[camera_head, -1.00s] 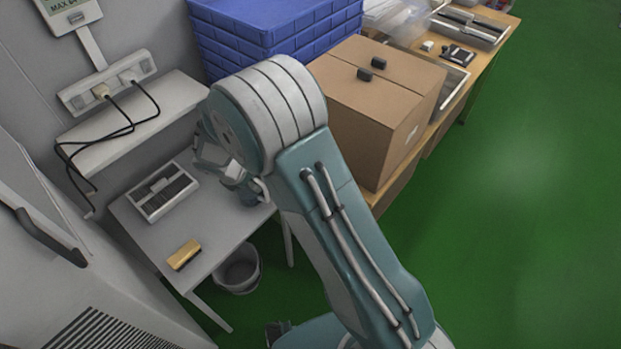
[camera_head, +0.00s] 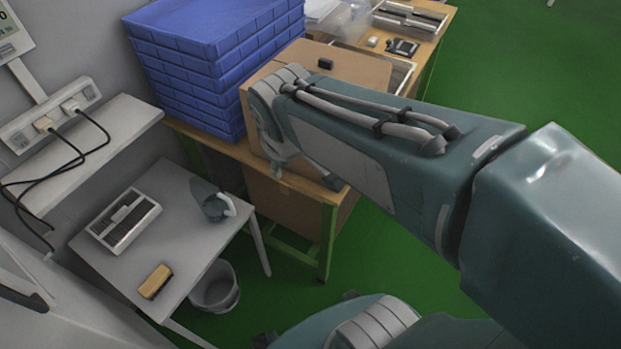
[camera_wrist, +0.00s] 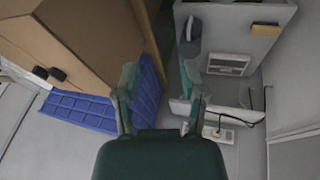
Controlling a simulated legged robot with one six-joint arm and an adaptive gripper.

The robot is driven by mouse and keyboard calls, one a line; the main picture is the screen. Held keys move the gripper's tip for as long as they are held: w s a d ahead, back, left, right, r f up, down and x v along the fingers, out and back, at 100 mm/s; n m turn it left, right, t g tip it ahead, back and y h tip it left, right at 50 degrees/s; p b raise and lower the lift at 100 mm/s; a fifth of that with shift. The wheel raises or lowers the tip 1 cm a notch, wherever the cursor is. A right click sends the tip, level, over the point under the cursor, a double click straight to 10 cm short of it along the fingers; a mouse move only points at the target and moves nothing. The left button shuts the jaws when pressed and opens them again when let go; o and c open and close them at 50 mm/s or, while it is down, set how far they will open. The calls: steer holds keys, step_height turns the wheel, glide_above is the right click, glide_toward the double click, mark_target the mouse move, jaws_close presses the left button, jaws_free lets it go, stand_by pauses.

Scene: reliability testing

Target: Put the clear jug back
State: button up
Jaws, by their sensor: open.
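The clear jug (camera_head: 212,206) stands on the small grey table, near its right back edge. It looks dark and see-through, with a pale handle on its right side. It also shows in the wrist view (camera_wrist: 188,42), near the top, beyond the tip of the right finger. My gripper (camera_wrist: 158,68) is open, with its two fingers spread and nothing between them. In the head view my gripper is mostly hidden by my arm, right of the jug and apart from it, in front of the cardboard box.
A grey tray with dark contents (camera_head: 124,221) and a yellow-brown block (camera_head: 155,281) lie on the grey table (camera_head: 185,240). A bin (camera_head: 215,288) stands below. Blue crates (camera_head: 215,60), a cardboard box (camera_head: 350,68) and a wooden bench (camera_head: 320,190) stand behind. A shelf with cables (camera_head: 95,145) is left.

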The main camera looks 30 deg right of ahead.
steer(key=s+d+r+m+t+y, duration=0.1)
steer(key=s+r+m, duration=0.1)
steer(key=s+m, duration=0.3)
steer(key=s, duration=0.3)
steer(key=shift+s+m, duration=0.2)
steer(key=shift+m, duration=0.1)
